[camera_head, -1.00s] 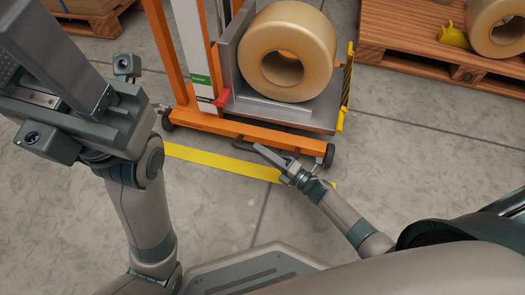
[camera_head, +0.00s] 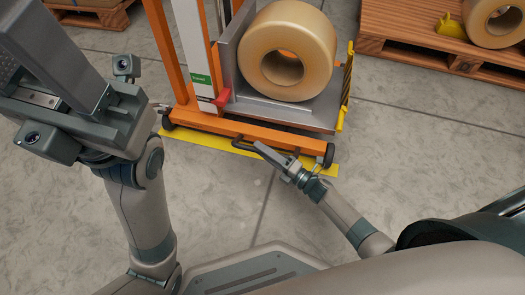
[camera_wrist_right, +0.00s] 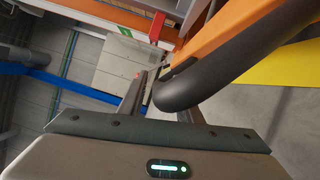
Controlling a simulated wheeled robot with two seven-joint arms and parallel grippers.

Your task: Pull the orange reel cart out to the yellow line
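The orange reel cart (camera_head: 215,124) stands upright in the head view and carries a large tan reel (camera_head: 287,52) on its grey platform. Its front orange bar and front wheels are at the yellow line (camera_head: 208,141), which shows along and just in front of the bar. My right gripper (camera_head: 272,158) is at the cart's low dark front handle (camera_head: 243,144). In the right wrist view the dark curved handle (camera_wrist_right: 195,85) lies between the two fingers, and the gripper appears closed around it.
A wooden pallet (camera_head: 410,45) with another reel (camera_head: 493,18) and a yellow part (camera_head: 451,25) stands at the back right. Another pallet (camera_head: 95,18) is at the back left. The concrete floor between the cart and my base is clear.

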